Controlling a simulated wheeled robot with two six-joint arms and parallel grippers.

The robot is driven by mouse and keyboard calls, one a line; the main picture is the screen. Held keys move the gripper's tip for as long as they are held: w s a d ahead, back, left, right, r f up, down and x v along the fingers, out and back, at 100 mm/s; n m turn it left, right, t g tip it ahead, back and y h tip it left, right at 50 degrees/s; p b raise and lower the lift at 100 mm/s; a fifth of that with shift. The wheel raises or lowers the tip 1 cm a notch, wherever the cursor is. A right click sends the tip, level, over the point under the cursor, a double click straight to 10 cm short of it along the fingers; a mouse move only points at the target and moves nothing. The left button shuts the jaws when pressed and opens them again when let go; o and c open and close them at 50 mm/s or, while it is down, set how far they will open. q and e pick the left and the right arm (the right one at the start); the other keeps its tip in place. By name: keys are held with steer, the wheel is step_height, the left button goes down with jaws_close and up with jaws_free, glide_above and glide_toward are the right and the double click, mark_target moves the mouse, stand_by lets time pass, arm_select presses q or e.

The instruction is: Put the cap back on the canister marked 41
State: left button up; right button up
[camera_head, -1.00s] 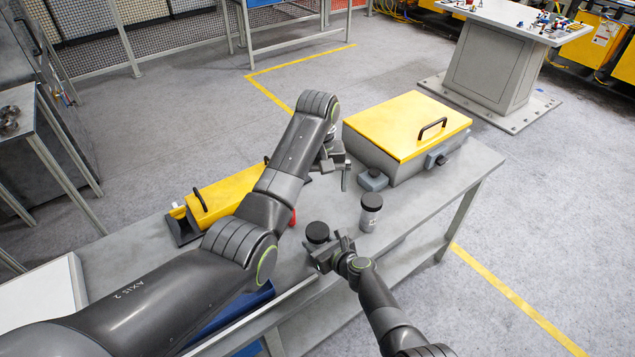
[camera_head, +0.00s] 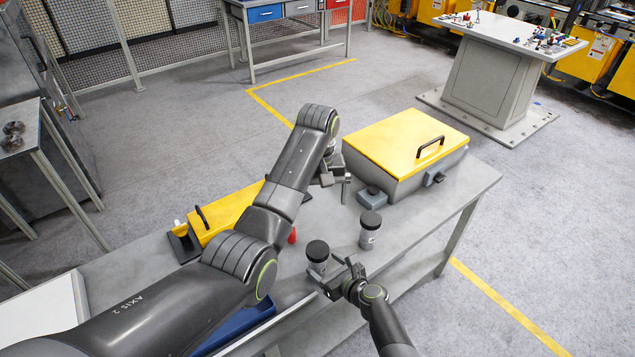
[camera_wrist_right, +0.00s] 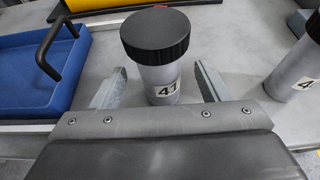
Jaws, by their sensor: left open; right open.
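A grey canister marked 41 (camera_wrist_right: 162,85) stands upright on the table, with a black ribbed cap (camera_wrist_right: 155,37) sitting on its top. In the head view the same canister (camera_head: 318,268) is at the table's front edge. My right gripper (camera_wrist_right: 158,88) is open, its two fingers on either side of the canister marked 41 with gaps showing. In the head view the right gripper (camera_head: 342,275) is just right of it. My left gripper (camera_head: 346,185) is open and empty above the table, further back.
A second black-topped canister (camera_head: 369,237), its label partly cut off in the wrist view (camera_wrist_right: 297,72), stands to the right. A grey box with a yellow lid (camera_head: 400,145) is behind. A yellow case (camera_head: 222,214) and blue tray (camera_head: 235,328) lie left. A red object (camera_head: 292,236) is near my left arm.

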steer(key=p+v, duration=0.2)
steer(key=v, duration=1.1)
steer(key=shift+s+d, duration=0.1)
steer(key=shift+s, duration=0.05)
